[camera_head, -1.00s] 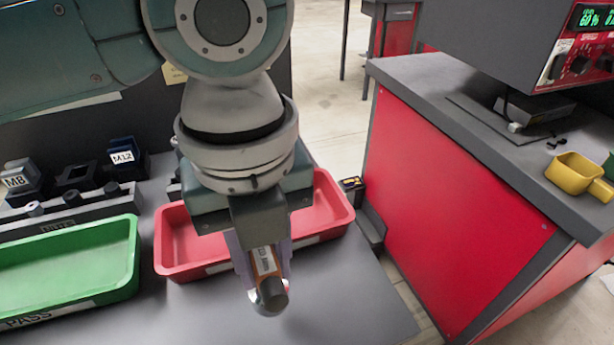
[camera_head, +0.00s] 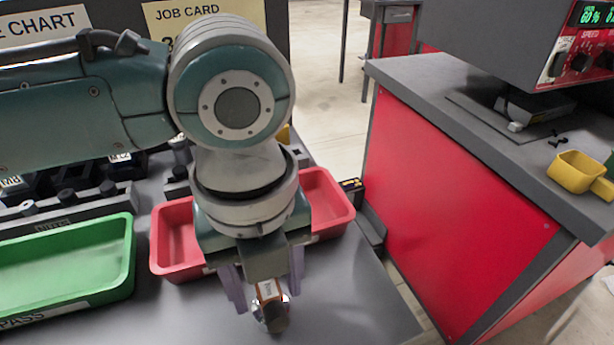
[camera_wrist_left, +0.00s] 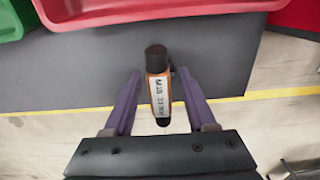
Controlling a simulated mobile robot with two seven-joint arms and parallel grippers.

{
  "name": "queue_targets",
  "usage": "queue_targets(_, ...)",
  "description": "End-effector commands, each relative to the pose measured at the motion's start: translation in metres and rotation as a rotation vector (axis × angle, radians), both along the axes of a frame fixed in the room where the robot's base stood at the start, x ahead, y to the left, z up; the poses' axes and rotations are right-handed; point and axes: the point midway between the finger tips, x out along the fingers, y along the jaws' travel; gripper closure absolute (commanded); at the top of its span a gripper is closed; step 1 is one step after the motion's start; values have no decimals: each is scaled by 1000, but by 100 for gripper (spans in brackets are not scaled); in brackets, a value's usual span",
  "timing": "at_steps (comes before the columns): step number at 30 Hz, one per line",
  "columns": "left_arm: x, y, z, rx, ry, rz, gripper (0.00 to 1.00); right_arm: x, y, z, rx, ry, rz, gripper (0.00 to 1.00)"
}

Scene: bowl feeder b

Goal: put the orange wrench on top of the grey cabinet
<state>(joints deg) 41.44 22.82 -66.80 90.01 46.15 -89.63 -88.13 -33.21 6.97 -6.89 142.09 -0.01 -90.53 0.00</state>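The orange wrench (camera_head: 270,291) shows as a short orange body with a white label and a dark end, near the front of the grey worktop. In the left wrist view, the wrench (camera_wrist_left: 158,88) lies between the two purple fingers, with a gap on each side. My left gripper (camera_head: 268,290) is open around it, and its fingers also show in the left wrist view (camera_wrist_left: 159,88). Whether the wrench rests on the worktop is unclear. No cabinet that is plainly the grey one shows. My right gripper is not in view.
A red tray (camera_head: 177,240) is behind my left gripper and a green tray (camera_head: 122,262) is to its left. A grey-topped red unit (camera_head: 455,185) stands at right, bearing a yellow scoop (camera_head: 573,172) and a machine (camera_head: 500,40). Bare worktop (camera_head: 360,300) lies right of the gripper.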

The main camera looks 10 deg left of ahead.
Motion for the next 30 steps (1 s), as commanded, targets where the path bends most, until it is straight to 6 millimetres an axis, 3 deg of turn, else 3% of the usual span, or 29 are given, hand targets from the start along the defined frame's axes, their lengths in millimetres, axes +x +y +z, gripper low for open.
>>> queue_targets(10, 1, 0, 11, -1, -3, 1, 43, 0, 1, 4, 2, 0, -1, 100)
queue_targets(21, 1, 0, 90, -2, -5, -1, 43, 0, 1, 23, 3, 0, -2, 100)
queue_targets(30, 0, 0, 123, -1, -1, 1, 43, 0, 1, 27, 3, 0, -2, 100)
